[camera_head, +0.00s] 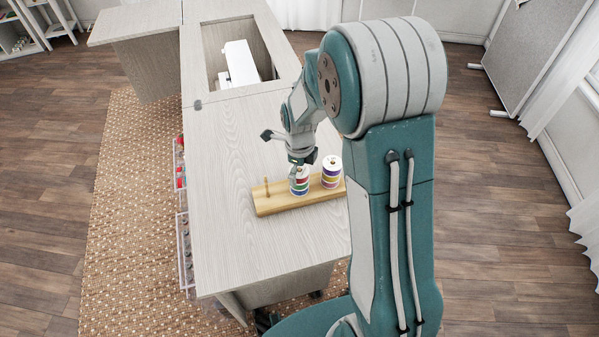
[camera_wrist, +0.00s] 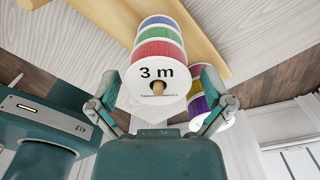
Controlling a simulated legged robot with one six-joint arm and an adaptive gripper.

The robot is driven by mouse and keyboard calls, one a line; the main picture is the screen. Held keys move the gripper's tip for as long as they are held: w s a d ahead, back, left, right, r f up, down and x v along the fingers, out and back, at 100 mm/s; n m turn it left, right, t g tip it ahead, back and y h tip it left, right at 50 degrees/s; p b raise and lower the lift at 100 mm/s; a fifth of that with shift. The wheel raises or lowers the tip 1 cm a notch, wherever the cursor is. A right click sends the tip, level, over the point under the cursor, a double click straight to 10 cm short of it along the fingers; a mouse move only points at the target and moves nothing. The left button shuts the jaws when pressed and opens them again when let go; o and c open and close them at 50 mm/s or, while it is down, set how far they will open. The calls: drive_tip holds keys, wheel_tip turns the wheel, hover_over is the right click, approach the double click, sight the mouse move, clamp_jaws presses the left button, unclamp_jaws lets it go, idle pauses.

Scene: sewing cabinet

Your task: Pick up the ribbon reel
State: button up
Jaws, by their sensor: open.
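A stack of ribbon reels (camera_head: 299,181) with red, green and blue ribbon sits on a peg of a wooden stand (camera_head: 282,204). In the wrist view the near reel's white face (camera_wrist: 158,88), marked "3 m", shows with the peg tip through its hole. A second stack (camera_head: 331,172) with purple and yellow ribbon stands to its right on the same stand; it is partly hidden in the wrist view (camera_wrist: 197,105). My gripper (camera_head: 299,163) is open just above the red-green-blue stack. In the wrist view its fingers (camera_wrist: 158,100) lie on either side of the near reel; contact cannot be told.
The stand lies on a pale wood cabinet top (camera_head: 230,150). A bare peg (camera_head: 266,187) stands at its left end. A white sewing machine (camera_head: 240,62) sits in the recess behind. The tabletop left of the stand is clear.

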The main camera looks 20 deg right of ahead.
drive_tip(key=shift+a, duration=0.1)
drive_tip(key=c, duration=0.9)
drive_tip(key=shift+o, duration=0.2)
drive_tip(key=shift+r, duration=0.1)
drive_tip(key=shift+r, duration=0.25)
drive_tip(key=r, duration=0.3)
drive_tip(key=shift+s, duration=0.2)
drive_tip(key=s+d+r, duration=0.2)
drive_tip(key=s+r, duration=0.7)
drive_tip(key=s, duration=0.4)
drive_tip(key=shift+s+d+r, duration=0.2)
